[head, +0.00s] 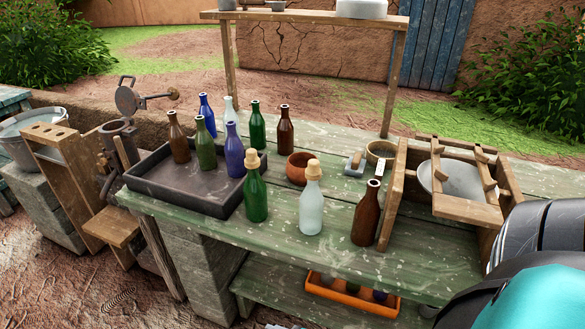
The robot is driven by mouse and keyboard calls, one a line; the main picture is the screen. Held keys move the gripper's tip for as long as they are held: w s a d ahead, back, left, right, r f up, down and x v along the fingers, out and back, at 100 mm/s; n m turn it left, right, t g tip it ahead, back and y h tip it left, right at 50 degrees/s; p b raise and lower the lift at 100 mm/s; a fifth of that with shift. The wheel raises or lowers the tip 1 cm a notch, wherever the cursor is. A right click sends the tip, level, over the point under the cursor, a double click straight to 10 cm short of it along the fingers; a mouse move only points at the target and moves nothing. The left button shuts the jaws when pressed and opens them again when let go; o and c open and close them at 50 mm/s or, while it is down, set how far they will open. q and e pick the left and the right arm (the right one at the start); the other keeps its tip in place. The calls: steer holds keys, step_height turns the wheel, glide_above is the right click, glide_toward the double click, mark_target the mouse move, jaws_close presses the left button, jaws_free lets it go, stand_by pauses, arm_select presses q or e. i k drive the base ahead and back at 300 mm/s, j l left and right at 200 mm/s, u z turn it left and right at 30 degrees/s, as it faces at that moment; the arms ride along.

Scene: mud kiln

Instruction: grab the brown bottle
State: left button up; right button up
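Three brown bottles show in the head view. One brown bottle (367,213) stands upright near the front edge of the green table, left of a wooden frame. A second brown bottle (179,138) stands in the dark tray (209,205) at the left. A third brown bottle (285,132) stands farther back on the table.
Corked green (255,198) and clear (311,207) bottles stand left of the front brown bottle. A wooden frame with a grey bowl (453,178) is close on its right. A clay bowl (299,168) sits behind. An orange crate (350,299) is on the lower shelf.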

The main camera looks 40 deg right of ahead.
mark_target(367, 211)
steer(key=z, duration=1.85)
